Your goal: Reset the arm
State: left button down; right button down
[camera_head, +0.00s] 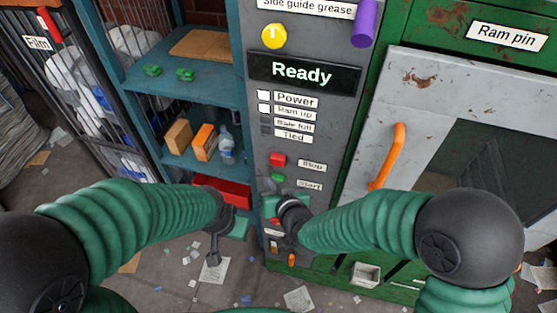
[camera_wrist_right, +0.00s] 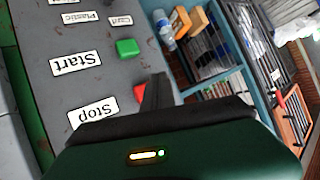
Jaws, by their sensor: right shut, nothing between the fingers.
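The panel display (camera_head: 302,74) reads "Ready". A blue shelf (camera_head: 205,93) at left holds boxes and a bottle (camera_head: 226,147). A red bin (camera_head: 228,190) is low behind my left gripper. A grey door with an orange handle (camera_head: 387,157) stands at right. Paper scraps litter the floor.

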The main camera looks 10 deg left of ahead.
jog(key=s, duration=0.3)
jog(key=shift+a, duration=0.1)
jog(key=shift+w, duration=0.1)
jog(key=d+f+m+g+h+b, duration=0.1)
jog(key=d+f+h+b, duration=0.2)
jog(key=d, duration=0.5)
jog(key=d+f+g+h+b, duration=0.1)
jog(key=d+f+g+b, duration=0.1)
jog(key=d+f, duration=0.5)
jog(key=s+d+f+m+g+h+b, duration=0.1)
jog(key=s+d+g, duration=0.1)
jog(key=s+d, duration=0.3)
jog(key=s+d+m+g+h+b, duration=0.1)
jog(key=s+d, duration=0.4)
jog(key=d, duration=0.7)
jog(key=shift+s+f+m+g+h+b, duration=0.15)
jog(key=shift+f+m+g+h+b, duration=0.35)
jog(key=shift+b, duration=0.3)
jog(key=shift+d+r, duration=0.1)
jog(key=shift+d, duration=0.25)
